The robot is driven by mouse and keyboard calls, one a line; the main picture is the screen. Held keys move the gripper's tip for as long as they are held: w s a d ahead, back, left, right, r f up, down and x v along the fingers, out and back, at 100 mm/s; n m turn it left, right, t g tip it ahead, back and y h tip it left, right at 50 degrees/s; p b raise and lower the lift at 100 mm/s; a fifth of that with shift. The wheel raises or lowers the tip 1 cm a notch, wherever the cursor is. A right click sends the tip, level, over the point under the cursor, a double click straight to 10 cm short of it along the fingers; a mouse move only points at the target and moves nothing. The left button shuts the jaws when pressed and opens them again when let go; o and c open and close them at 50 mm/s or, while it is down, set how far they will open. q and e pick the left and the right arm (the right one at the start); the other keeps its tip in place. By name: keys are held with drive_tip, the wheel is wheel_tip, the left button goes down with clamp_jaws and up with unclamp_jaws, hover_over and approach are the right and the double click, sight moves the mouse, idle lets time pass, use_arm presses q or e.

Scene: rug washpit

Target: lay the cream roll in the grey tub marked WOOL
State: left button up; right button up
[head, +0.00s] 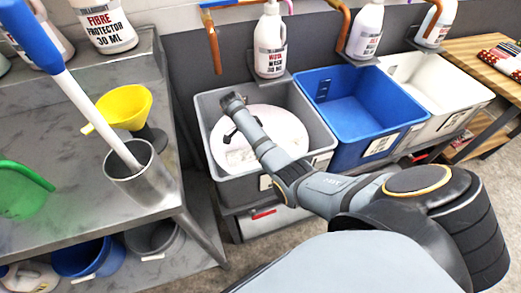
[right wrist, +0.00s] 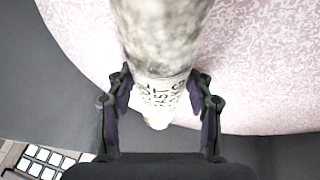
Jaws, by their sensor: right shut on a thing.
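The roll (right wrist: 160,35) is mottled cream-grey with a pale lettered band, only partly legible. In the right wrist view my right gripper (right wrist: 160,88) is shut on it at the band, one finger on each side. In the head view my right arm reaches over the grey tub (head: 322,140), with its wrist above the tub's inside. Inside the tub is a pale, rounded, pinkish-white patterned surface (right wrist: 255,75). I cannot tell whether the roll touches it. The card on the tub's front is too small to read. My left gripper is out of view.
A blue tub (head: 345,105) and a white tub (head: 412,80) stand to the right of the grey one. Dispenser bottles (head: 270,45) hang behind the tubs. A metal bench (head: 70,225) at left carries a yellow funnel (head: 125,105) and a metal cup (head: 145,180).

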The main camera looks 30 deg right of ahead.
wheel_tip(320, 180, down, 4)
drive_tip(key=shift+r+b, duration=0.1)
drive_tip(key=shift+b, duration=0.3)
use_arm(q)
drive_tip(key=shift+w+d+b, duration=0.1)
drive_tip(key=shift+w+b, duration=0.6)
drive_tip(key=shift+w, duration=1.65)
use_arm(e)
drive_tip(key=shift+f, duration=2.05)
drive_tip(key=shift+f, duration=0.1)
drive_tip(key=o, duration=1.4)
drive_tip(key=shift+o, duration=0.2)
use_arm(q)
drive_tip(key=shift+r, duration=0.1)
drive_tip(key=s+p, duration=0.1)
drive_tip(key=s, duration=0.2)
drive_tip(key=shift+p, duration=0.35)
use_arm(e)
drive_tip(key=v, duration=1.2)
